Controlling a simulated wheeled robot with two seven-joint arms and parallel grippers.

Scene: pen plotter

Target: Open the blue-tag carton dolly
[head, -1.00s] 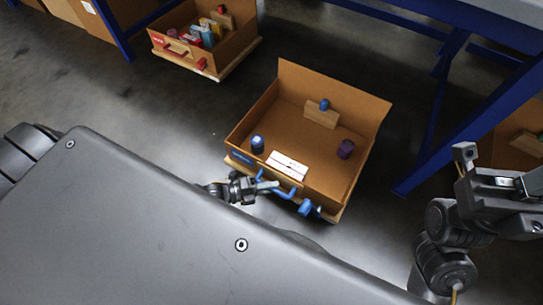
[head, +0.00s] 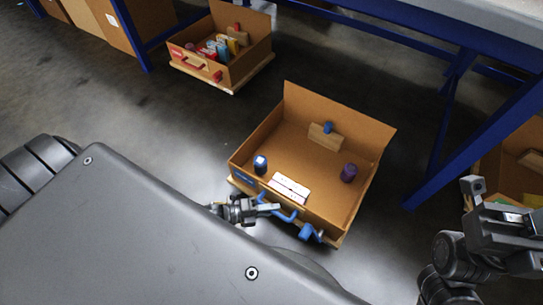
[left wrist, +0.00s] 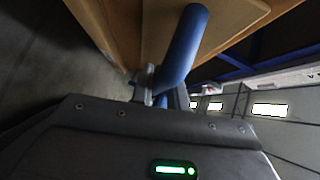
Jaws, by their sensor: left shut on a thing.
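The blue-tag carton dolly (head: 262,128) is an open-topped brown carton on a low wooden base, mid-floor in the head view. Its blue tag (head: 243,174) is on the front wall, and a blue handle (head: 284,215) runs along the front. My left gripper (head: 265,208) is shut on the left part of this handle. The left wrist view shows the thick blue bar (left wrist: 183,45) at the fingers, with brown carton behind.
Inside the carton are a dark blue item (head: 260,165), a purple item (head: 348,173), a wooden block (head: 325,136) and a white card (head: 289,188). A red-tag carton (head: 245,67) stands behind left. A blue table leg (head: 470,150) stands right of the carton.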

